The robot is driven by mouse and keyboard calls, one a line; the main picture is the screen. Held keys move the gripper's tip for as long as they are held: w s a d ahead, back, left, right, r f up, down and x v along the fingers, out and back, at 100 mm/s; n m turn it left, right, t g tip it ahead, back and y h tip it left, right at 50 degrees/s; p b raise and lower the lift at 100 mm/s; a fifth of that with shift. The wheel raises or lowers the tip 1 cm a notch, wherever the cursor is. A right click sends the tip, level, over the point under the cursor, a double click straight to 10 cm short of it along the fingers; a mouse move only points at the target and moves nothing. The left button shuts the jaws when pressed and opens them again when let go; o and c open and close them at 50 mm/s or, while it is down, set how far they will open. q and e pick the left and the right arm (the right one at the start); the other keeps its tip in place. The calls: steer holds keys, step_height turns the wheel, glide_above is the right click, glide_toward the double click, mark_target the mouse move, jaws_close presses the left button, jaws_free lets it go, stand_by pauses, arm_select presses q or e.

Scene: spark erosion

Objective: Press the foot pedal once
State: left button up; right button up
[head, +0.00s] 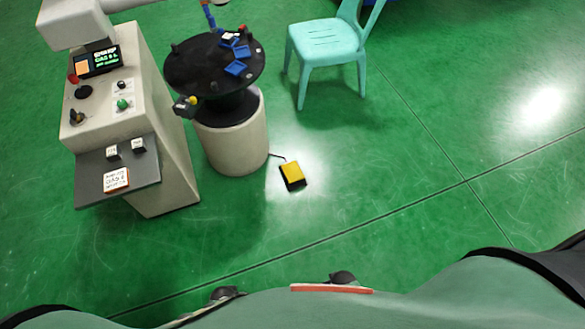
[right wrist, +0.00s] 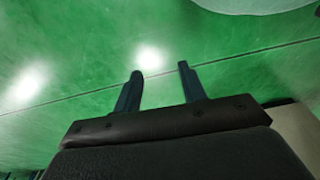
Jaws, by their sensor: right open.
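The foot pedal (head: 292,174) lies on the green floor near the middle of the head view. It has a yellow top and a black base, and a short dark cable runs from it toward the round pedestal. No gripper touches it. My right gripper (right wrist: 160,88) shows in the right wrist view with its two dark fingers apart and nothing between them, over bare floor. The pedal is not in the right wrist view. Neither gripper shows in the head view, and my left gripper is not in view.
A round black table (head: 180,68) with blue pieces stands on a pale pedestal (head: 236,150) behind the pedal. A control console (head: 165,165) with a grey shelf stands at left. A turquoise chair (head: 327,40) is at the back. The floor right of the pedal is clear.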

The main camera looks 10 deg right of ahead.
steer(key=shift+w+a+r, duration=0.1)
steer(key=shift+a+r, duration=0.05)
steer(key=shift+a, duration=0.15)
